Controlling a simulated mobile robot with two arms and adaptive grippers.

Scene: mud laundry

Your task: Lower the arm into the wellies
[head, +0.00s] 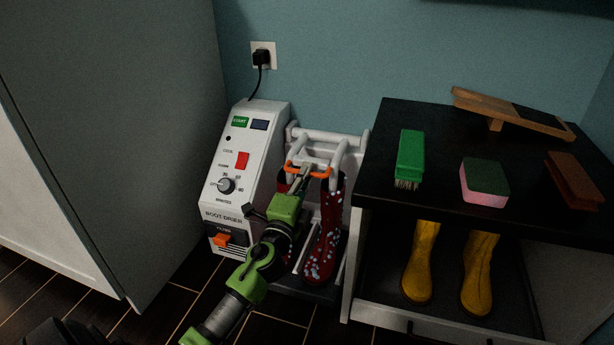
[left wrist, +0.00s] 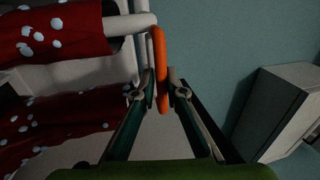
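The red wellies with white dots stand on the boot dryer's base; the right one (head: 327,235) shows best, and my left arm partly covers the other. They also show at the left of the left wrist view (left wrist: 60,35). The dryer's white tube arm (head: 343,143) reaches over the boots and carries an orange bar (head: 319,174). My left gripper (head: 304,172) is at this bar above the boots. In the left wrist view the orange bar (left wrist: 159,60) lies between the fingertips, which look closed on it. My right gripper is out of view.
The white boot dryer panel (head: 238,170) stands left of the boots. A black-topped bench (head: 440,215) at the right holds a green brush (head: 410,158), a sponge (head: 484,182) and a brown block (head: 574,181). Yellow boots (head: 422,262) stand beneath. A grey cabinet (head: 110,130) fills the left.

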